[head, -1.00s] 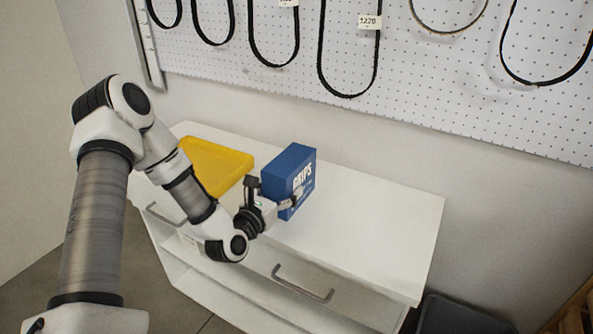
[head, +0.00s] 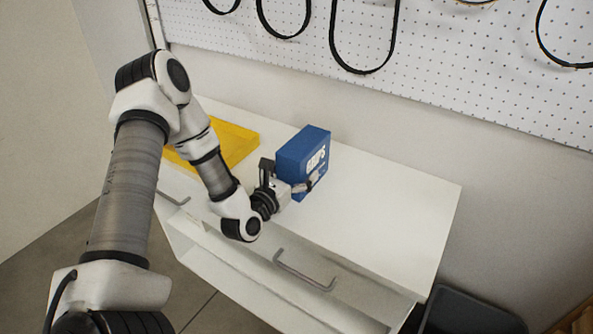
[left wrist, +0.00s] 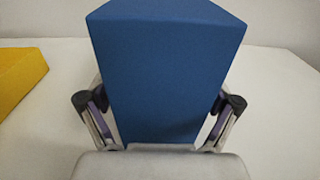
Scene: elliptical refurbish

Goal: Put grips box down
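The grips box (head: 303,160) is a blue upright box with white lettering. It is at the middle of the white cabinet top (head: 385,215), but I cannot tell if its base touches the surface. My left gripper (head: 302,187) is at the box's near side with its fingers on either side of it. In the left wrist view the box (left wrist: 165,70) fills the space between the two fingers of the gripper (left wrist: 160,110), which look closed against its sides. The box's lower part is hidden by the gripper. My right gripper is not in view.
A yellow tray (head: 236,142) lies on the cabinet top to the left of the box; it also shows in the left wrist view (left wrist: 18,75). The cabinet top to the right is clear. A pegboard (head: 470,85) with hanging belts is behind. A drawer handle (head: 303,271) is on the cabinet front.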

